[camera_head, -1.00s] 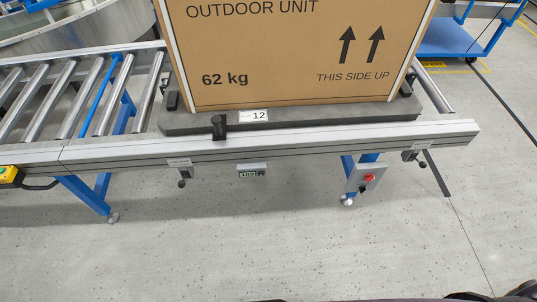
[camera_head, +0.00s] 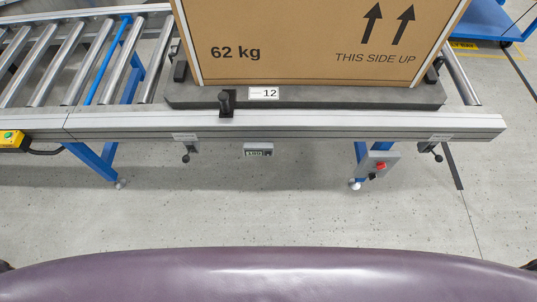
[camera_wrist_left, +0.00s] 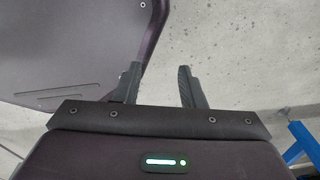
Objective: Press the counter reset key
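A small grey counter (camera_head: 258,150) with a digital display hangs under the front rail of the roller conveyor, near the middle of the head view. Its reset key is too small to make out. My left gripper (camera_wrist_left: 157,84) shows in the left wrist view with its two dark fingers apart and nothing between them. Speckled grey floor lies beyond the fingers. Neither gripper shows in the head view, so both are away from the counter there.
A large carton (camera_head: 320,45) stands on a dark pallet (camera_head: 205,97) on the conveyor. A grey box with a red button (camera_head: 380,165) and a yellow switch box (camera_head: 10,139) are mounted at the conveyor. Clamp levers hang below the rail. The floor (camera_head: 280,205) before it is clear.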

